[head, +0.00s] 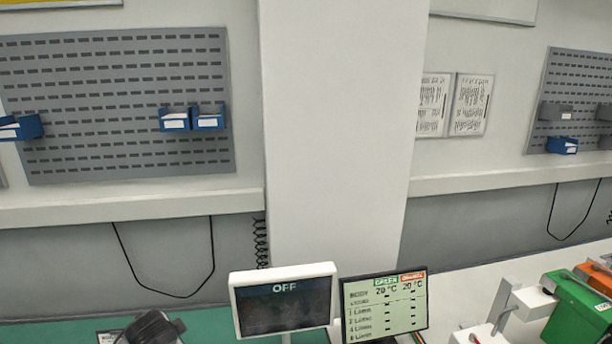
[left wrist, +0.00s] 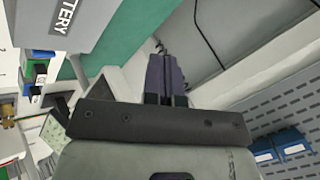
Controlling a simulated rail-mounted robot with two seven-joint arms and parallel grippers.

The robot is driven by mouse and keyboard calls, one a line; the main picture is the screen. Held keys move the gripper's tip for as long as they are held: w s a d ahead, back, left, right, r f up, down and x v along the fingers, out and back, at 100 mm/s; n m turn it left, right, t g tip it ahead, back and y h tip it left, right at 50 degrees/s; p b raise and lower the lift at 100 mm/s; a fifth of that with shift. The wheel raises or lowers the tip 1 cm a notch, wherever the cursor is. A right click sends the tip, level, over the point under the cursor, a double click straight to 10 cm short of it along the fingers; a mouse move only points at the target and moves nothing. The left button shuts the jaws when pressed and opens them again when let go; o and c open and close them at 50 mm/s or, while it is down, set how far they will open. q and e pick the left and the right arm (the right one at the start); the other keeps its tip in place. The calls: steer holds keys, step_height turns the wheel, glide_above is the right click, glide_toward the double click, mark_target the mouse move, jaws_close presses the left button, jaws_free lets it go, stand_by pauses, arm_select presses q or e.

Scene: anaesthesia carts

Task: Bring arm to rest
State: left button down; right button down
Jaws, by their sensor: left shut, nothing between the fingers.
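My left gripper (left wrist: 166,76) shows in the left wrist view, with its dark fingers together and nothing between them. The fingers point toward the top of that view, in front of a grey wall, and touch nothing that I can see. My left gripper cannot be clearly made out in the head view. My right gripper is in neither view.
In the head view, a screen reading OFF (head: 285,303) and a temperature display (head: 384,306) stand at the bottom centre. A dark object (head: 151,329), unclear, is at lower left. A green box (head: 577,311) is at right. A pegboard (head: 115,105) hangs behind.

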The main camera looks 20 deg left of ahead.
arm_select(q)
steer(key=s+d+f+t+h, duration=0.1)
steer(key=s+d+f, duration=0.2)
steer(key=s+d, duration=0.55)
steer(key=s+d+f+t+h, duration=0.2)
steer(key=s+d, duration=0.1)
steer(key=d, duration=1)
steer(key=s+d+f+n+g+h, duration=0.1)
steer(key=s+d+f+g, duration=0.1)
steer(key=s+d+f, duration=0.3)
steer(key=s+f+g+h, duration=0.1)
steer(key=s+f, duration=0.1)
steer(key=s, duration=0.5)
steer(key=s+d+f+n+g, duration=0.1)
steer(key=s+d+f+g, duration=0.1)
steer(key=s+d+f, duration=0.3)
step_height(320, 180, up, 23)
steer(key=a+p, duration=0.2)
steer(key=p, duration=1.9)
steer(key=shift+f+p, duration=0.2)
steer(key=shift+p, duration=0.2)
